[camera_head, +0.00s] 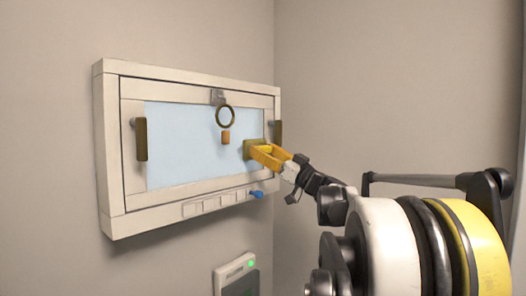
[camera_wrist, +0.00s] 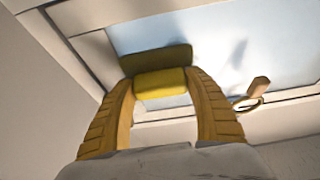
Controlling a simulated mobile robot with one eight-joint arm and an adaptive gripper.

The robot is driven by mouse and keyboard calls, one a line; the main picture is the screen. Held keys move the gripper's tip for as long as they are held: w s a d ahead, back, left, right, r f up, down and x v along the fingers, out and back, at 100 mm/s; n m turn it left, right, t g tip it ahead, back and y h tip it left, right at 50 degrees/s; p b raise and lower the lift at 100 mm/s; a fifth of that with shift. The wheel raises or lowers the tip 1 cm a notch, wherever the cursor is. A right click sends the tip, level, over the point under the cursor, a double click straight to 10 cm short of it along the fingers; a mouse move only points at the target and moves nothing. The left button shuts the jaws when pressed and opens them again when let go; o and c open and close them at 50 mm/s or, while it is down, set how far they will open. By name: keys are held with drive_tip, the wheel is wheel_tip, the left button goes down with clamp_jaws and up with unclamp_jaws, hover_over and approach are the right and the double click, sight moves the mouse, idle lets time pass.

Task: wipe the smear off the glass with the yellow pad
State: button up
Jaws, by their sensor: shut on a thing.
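The glass (camera_head: 185,140) is a pale blue pane in a white wall-mounted frame; it also shows in the wrist view (camera_wrist: 205,45). My gripper (camera_head: 268,154) is shut on the yellow pad (camera_head: 251,149), at the right end of the pane. In the wrist view the yellow pad (camera_wrist: 157,60) has an olive plate facing the glass and a brighter yellow block between the fingertips of my gripper (camera_wrist: 160,84). I cannot tell whether the pad touches the glass. A dark patch shows on the glass in the wrist view; I cannot tell whether it is smear or shadow.
A ring (camera_head: 225,117) with an orange tag (camera_head: 226,138) hangs before the glass from a top clip (camera_head: 217,97). Brown handles stand out at left (camera_head: 141,139) and right (camera_head: 278,132). A blue knob (camera_head: 257,194) and a wall box (camera_head: 236,275) sit below.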

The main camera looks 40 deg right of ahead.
drive_tip(key=shift+s+a, duration=0.15)
drive_tip(key=shift+a, duration=1.6)
drive_tip(key=shift+s+a, duration=0.1)
drive_tip(key=shift+a, duration=1.6)
drive_tip(key=shift+d, duration=0.1)
drive_tip(key=shift+s+d, duration=0.15)
drive_tip(key=shift+s, duration=1.3)
drive_tip(key=shift+s+d, duration=0.1)
drive_tip(key=shift+s, duration=1.35)
drive_tip(key=s, duration=0.3)
drive_tip(key=shift+d, duration=0.1)
drive_tip(key=shift+w, duration=0.1)
